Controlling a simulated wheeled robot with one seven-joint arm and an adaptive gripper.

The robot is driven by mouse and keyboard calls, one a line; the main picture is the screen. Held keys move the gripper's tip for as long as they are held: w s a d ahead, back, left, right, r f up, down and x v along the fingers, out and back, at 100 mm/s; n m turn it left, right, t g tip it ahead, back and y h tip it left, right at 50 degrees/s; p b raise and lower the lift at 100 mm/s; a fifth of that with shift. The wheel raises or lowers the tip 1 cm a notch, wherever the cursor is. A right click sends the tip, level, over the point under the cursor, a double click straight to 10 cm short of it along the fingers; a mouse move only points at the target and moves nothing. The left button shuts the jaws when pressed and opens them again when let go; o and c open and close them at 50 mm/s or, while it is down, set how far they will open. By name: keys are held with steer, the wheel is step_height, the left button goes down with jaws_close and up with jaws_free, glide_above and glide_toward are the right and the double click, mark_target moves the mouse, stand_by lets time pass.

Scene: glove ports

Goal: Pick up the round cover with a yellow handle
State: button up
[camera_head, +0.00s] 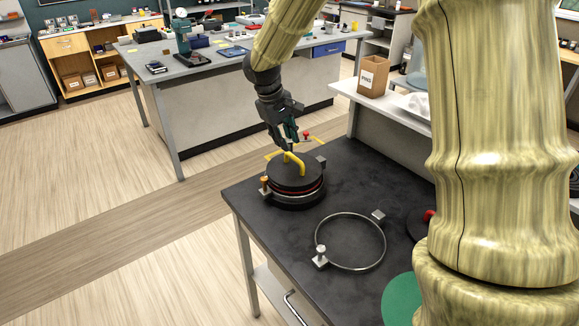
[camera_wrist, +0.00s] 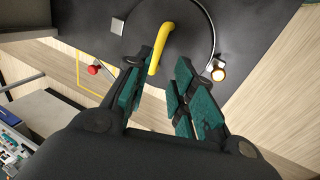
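The round black cover (camera_head: 296,179) with an arched yellow handle (camera_head: 301,165) sits on a round metal-rimmed fitting near the far left edge of the dark bench. In the wrist view the cover (camera_wrist: 194,30) fills the top middle, and its yellow handle (camera_wrist: 166,43) runs down towards my fingers. My gripper (camera_head: 289,140) is just above the handle, pointing down. In the wrist view my gripper (camera_wrist: 165,62) is open, with teal pads apart and the handle's near part between them, closer to the left pad. Contact cannot be told.
An orange-topped clamp (camera_head: 265,184) and a red knob (camera_head: 306,135) flank the cover. An empty metal ring (camera_head: 384,249) with clamps lies nearer on the dark bench (camera_head: 260,216). A green disc (camera_head: 398,301) and a red-handled black item (camera_head: 416,225) are partly hidden by my arm.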

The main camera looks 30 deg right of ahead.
mark_target(294, 157)
steer(key=x, duration=0.5)
steer(key=shift+w+d+p, duration=0.3)
steer(key=shift+w+p, duration=0.05)
steer(key=shift+w, duration=0.05)
steer(key=shift+s+d+f+p, duration=0.1)
steer(key=shift+s+f+p, duration=0.1)
steer(key=shift+s+p, duration=0.25)
steer(key=shift+s+d+f, duration=0.1)
steer(key=shift+s+f, duration=0.1)
steer(key=shift+f, duration=0.15)
steer(key=x, duration=0.1)
steer(key=p+x, duration=0.1)
steer(key=x, duration=0.1)
steer(key=shift+w+f, duration=0.15)
steer(key=shift+w, duration=0.25)
steer(key=shift+s, duration=0.2)
